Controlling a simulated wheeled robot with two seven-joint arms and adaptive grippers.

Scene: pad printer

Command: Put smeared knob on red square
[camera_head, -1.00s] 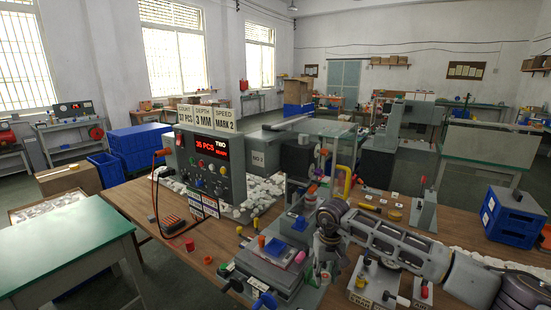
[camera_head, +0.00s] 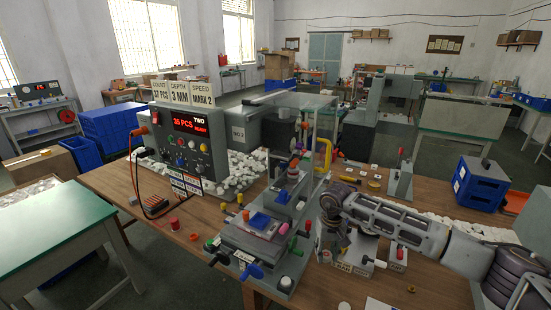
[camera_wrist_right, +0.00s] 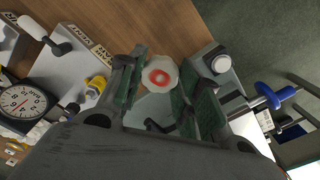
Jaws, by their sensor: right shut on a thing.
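The smeared knob (camera_wrist_right: 160,77) is a pale, many-sided knob with a red ring-shaped smear on its face, seen in the right wrist view. My right gripper (camera_wrist_right: 162,90) is shut on it, with one green-padded finger on each side. In the head view my right gripper (camera_head: 324,246) hangs just right of the printer's grey base (camera_head: 253,248), and the knob is not clear there. I cannot make out a red square in either view. My left gripper is not in view.
A grey block with a white button (camera_head: 286,283) stands left of the gripper; its button also shows in the right wrist view (camera_wrist_right: 221,64). A dial gauge (camera_wrist_right: 20,103) is at that view's left. A red cylinder (camera_head: 174,223) stands on open wooden table at left.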

